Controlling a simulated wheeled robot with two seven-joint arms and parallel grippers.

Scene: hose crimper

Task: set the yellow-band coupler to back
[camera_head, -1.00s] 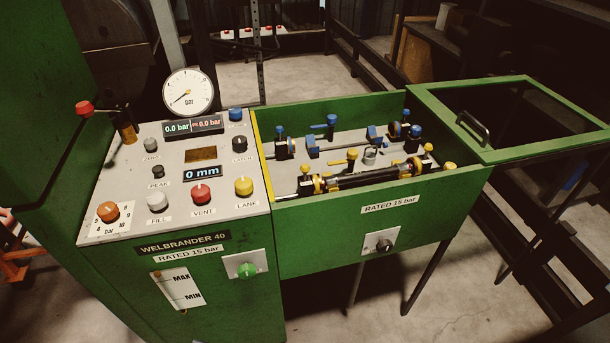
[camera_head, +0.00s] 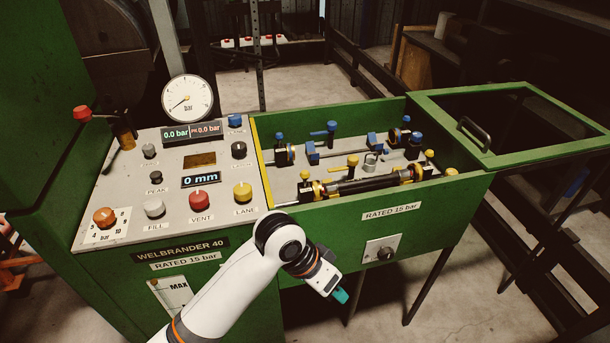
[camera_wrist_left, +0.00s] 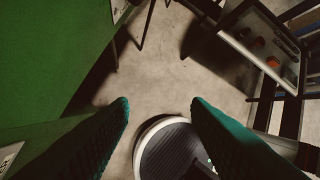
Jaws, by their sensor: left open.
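My left gripper (camera_head: 340,295) hangs in front of the green tray's front wall, outside and below its rim. In the left wrist view (camera_wrist_left: 160,104) its two teal fingers are wide apart with nothing between them. In the head view, yellow-marked fittings sit along the near side of the tray: a yellow-banded coupler (camera_head: 318,189) at the left end of the black hose (camera_head: 365,183) and another yellow-banded fitting (camera_head: 416,170) at the right end. A yellow lever (camera_head: 350,161) stands behind the hose. I cannot tell the coupler's setting. My right gripper is out of view.
The green tray (camera_head: 400,207) has a raised front wall with a black knob (camera_head: 385,253) on it. Blue-marked fittings (camera_head: 312,152) stand at the back of the tray. The control panel (camera_head: 125,205) is at the left. An open lid frame (camera_head: 520,150) is at the right.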

